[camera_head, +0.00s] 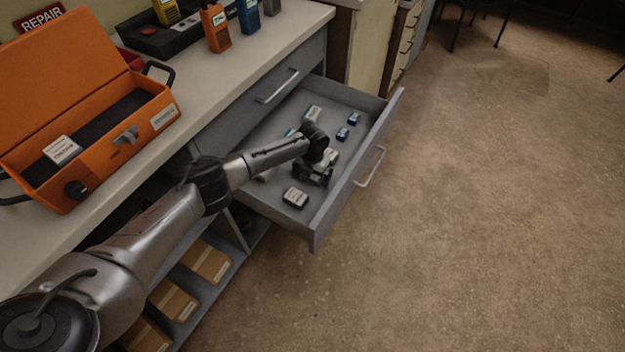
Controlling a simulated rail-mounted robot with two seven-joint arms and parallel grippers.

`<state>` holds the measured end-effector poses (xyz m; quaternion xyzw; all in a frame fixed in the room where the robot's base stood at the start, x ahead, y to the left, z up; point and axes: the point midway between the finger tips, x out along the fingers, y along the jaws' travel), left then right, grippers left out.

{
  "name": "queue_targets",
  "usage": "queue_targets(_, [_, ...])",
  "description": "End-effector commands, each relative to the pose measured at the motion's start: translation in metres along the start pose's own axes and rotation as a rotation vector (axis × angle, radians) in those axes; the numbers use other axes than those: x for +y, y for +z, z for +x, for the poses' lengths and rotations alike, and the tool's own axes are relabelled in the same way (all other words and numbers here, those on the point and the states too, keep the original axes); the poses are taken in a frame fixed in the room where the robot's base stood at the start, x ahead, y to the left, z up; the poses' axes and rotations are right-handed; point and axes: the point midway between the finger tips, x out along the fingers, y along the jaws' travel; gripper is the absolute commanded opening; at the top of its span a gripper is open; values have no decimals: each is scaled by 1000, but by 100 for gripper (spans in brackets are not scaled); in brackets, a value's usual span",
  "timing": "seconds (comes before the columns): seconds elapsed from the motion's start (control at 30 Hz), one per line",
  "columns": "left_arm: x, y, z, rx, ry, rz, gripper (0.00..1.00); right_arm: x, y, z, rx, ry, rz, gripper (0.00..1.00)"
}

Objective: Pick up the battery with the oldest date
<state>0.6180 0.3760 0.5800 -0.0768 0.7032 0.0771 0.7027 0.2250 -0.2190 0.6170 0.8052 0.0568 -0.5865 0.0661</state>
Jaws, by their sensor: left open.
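The open drawer (330,204) holds several small batteries. A white-labelled battery (295,197) lies near the front left corner. Two small blue ones, one (353,118) behind the other (342,134), lie towards the right side. Another pale battery (313,113) lies at the back. My left gripper (318,176) reaches down into the drawer, open, beside or over another pale battery (331,157) that it partly hides. My arm covers other items behind it. The dates are too small to read. My right gripper is not in view.
An orange case (150,125) with its lid up stands on the counter (225,75). Radios, one of them orange (215,28), stand at the back beside a dark charger (165,38). Cardboard boxes (205,262) sit on the shelf below. The floor to the right is clear.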

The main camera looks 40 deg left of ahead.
Motion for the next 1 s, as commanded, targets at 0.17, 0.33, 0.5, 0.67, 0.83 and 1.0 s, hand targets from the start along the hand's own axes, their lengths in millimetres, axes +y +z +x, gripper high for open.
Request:
queue_targets(0.17, [0,0,1,-1,-1,0,100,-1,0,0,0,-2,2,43])
queue_targets(0.33, [0,0,1,0,-1,0,90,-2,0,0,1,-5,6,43])
queue_targets(0.5, [0,0,1,0,-1,0,74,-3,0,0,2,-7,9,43])
queue_targets(0.67, [0,0,1,0,0,0,59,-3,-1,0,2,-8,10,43])
queue_targets(0.83, [0,0,1,0,-1,0,46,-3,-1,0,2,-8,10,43])
queue_targets(1.0, [0,0,0,0,-1,0,46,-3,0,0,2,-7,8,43])
